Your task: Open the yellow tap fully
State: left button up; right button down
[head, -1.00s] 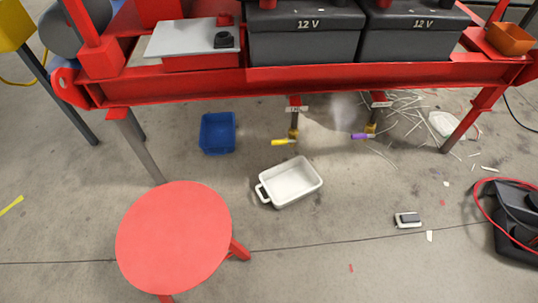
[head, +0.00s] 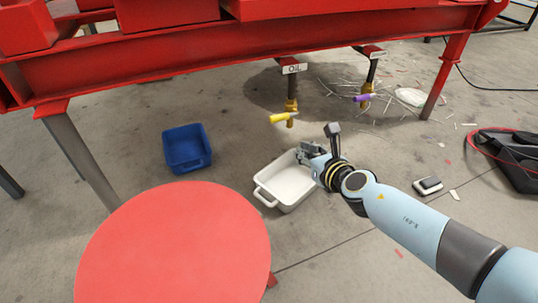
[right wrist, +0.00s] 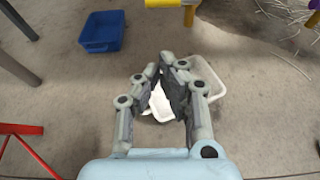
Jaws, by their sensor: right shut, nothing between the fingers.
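The yellow tap (head: 282,118) hangs under the red skid on a short downpipe below a label reading OIL. Its yellow lever points left, crosswise to the pipe. In the right wrist view the lever (right wrist: 165,3) is cut off by the top edge. My right gripper (head: 308,152) is below and slightly right of the tap, apart from it, over the white dish (head: 268,198). Its fingers (right wrist: 160,68) are shut with nothing between them. My left gripper is in neither current view.
A purple-handled tap (head: 362,98) hangs to the right. The red skid beam (head: 200,60) runs above both taps. A blue bin (head: 187,165) stands on the floor at left, and a round red stool (head: 175,250) is in front.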

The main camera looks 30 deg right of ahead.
aim_at(283, 115)
pick_arm(q)
jog(key=shift+g, duration=0.4)
jog(key=f, duration=0.1)
jog(key=s+f+b, duration=0.1)
jog(key=f, duration=0.2)
jog(key=shift+s+f+b, duration=0.3)
jog(key=shift+s+b, duration=0.05)
pick_arm(e)
jog(key=f, duration=0.1)
jog(key=w+f, duration=0.1)
jog(key=f, duration=0.1)
jog(key=shift+d, duration=0.1)
jog(key=shift+w, duration=0.1)
pick_arm(q)
notch_tip(283, 115, up, 19)
jog(key=w+d+m+t+h+b, duration=0.1)
jog(key=d+m+t+h+b, duration=0.2)
jog(key=t+h, duration=0.45)
notch_tip(283, 115, down, 15)
jog(key=a+n+g+y+p, duration=0.2)
jog(key=g+y, duration=0.3)
jog(key=y, duration=0.2)
jog(key=shift+w+a+r+n+g, duration=0.15)
jog(key=shift+w+a+n+g, duration=0.15)
jog(key=shift+w+g, duration=0.1)
pick_arm(e)
jog(key=w, duration=1.1)
jog(key=shift+w+d, duration=0.25)
jog(key=shift+d, duration=0.1)
